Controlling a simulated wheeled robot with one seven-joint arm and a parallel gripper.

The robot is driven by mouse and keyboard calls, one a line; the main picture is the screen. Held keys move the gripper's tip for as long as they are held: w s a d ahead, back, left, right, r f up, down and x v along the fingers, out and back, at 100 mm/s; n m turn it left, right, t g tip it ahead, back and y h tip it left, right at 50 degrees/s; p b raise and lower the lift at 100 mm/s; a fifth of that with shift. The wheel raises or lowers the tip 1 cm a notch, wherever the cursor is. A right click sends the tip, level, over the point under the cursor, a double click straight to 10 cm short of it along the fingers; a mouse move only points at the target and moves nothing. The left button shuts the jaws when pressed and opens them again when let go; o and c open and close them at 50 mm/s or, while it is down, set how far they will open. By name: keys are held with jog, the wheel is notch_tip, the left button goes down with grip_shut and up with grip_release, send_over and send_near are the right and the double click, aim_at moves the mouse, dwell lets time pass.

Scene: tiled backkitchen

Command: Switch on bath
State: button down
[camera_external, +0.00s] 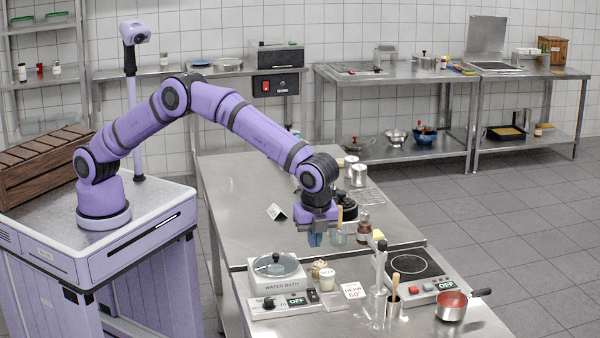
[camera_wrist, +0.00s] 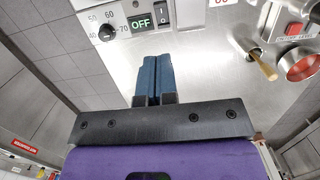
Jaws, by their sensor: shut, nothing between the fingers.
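The water bath (camera_external: 283,283) stands at the near left of the long steel bench, with a lidded round top. Its front panel has a black knob (camera_external: 268,303), a green-lettered display (camera_external: 296,300) reading OFF and a dark rocker switch (camera_external: 313,296). In the wrist view the knob (camera_wrist: 107,33), the OFF display (camera_wrist: 140,23) and the rocker switch (camera_wrist: 161,11) show at the top. My gripper (camera_external: 315,240) is above and behind the bath's right side, pointing down, its blue fingers shut and empty. The fingertips (camera_wrist: 158,58) appear apart from the panel.
A hotplate (camera_external: 408,266) also reading OFF stands to the right, with a red-filled pan (camera_external: 452,305) nearby. A small jar (camera_external: 327,279), a 60° card (camera_external: 353,291) and a holder with a wooden-handled tool (camera_external: 394,292) stand between. The bench's left middle is mostly clear.

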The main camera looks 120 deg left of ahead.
aim_at(311, 289)
jog(key=shift+f, duration=0.1)
jog(key=f, duration=0.4)
jog(key=s+a+f, duration=0.1)
jog(key=f, duration=0.8)
jog(key=shift+s+a+f, duration=0.15)
jog(key=shift+f, duration=0.25)
jog(key=shift+s+a+f+t+h, duration=0.15)
jog(key=shift+a+f+t+h, duration=0.05)
jog(key=shift+f+t+h, duration=0.1)
jog(key=shift+d, duration=0.15)
jog(key=shift+w+d+r, duration=0.3)
jog(key=shift+w+d, duration=0.25)
jog(key=shift+w, duration=0.05)
notch_tip(311, 289, up, 14)
jog(key=w+d, duration=0.1)
jog(key=shift+w+d, duration=0.15)
jog(key=shift+w, duration=0.05)
